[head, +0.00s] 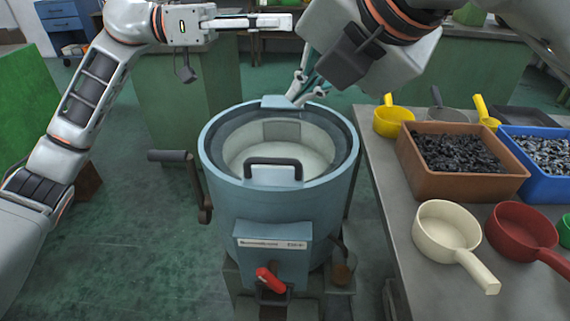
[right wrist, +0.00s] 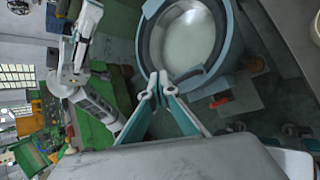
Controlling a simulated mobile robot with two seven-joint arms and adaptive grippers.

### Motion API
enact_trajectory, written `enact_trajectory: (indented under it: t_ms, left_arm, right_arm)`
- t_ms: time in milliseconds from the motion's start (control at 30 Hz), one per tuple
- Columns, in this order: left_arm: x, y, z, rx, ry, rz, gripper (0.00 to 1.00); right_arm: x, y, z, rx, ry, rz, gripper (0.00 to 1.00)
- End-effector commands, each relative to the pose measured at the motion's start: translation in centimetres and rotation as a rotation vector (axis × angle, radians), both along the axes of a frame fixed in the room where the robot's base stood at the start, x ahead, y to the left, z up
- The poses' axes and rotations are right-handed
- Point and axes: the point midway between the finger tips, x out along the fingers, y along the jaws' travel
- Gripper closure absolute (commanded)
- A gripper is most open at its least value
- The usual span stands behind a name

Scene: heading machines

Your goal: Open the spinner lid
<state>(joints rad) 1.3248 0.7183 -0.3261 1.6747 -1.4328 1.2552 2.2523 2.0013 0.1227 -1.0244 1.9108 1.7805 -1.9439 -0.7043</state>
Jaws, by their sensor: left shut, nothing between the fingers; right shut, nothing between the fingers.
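The spinner (head: 262,222) is a light blue round drum standing in the middle of the head view. Its top has a dark ring around a pale, round centre; the lid seems to lie flat on the drum, with a black bar handle (head: 273,162) at the near side. The spinner also shows in the right wrist view (right wrist: 222,75). My right gripper (head: 306,92) is shut and empty, above the far right part of the rim. In the right wrist view its fingertips (right wrist: 158,78) overlap the rim; contact cannot be told. My left gripper (head: 288,22) is shut and empty, beyond and above the spinner.
A grey table (head: 405,240) stands close on the right. It carries a brown bin (head: 420,180) of dark pieces, a blue bin (head: 518,175), and several scoops, including a cream one (head: 440,232). A dark crank (head: 203,195) sticks out left of the drum.

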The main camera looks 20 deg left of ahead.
Motion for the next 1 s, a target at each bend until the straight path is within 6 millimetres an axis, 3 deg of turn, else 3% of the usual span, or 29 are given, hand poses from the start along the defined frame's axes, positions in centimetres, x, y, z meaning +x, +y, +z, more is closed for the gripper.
enact_trajectory:
  t_ms: [100,200,400,667,1000]
  left_arm:
    - [0.0,0.0,0.0,0.0,0.0,0.0,1.0]
    - [0.0,0.0,0.0,0.0,0.0,0.0,1.0]
    - [0.0,0.0,0.0,0.0,0.001,0.0,1.0]
    - [0.0,0.0,-0.1,0.0,0.001,0.0,1.0]
    - [0.0,0.0,-0.1,0.0,0.001,0.0,1.0]
  right_arm:
    - [-3.2,1.6,-1.7,-0.184,-0.072,0.089,1.0]
    - [-4.8,1.8,-3.3,-0.329,-0.119,0.139,1.0]
    - [-6.3,1.1,-5.5,-0.533,-0.179,0.186,1.0]
    - [-6.1,0.7,-7.0,-0.606,-0.192,0.197,1.0]
    - [-3.1,1.6,-11.4,-0.602,-0.187,0.196,1.0]
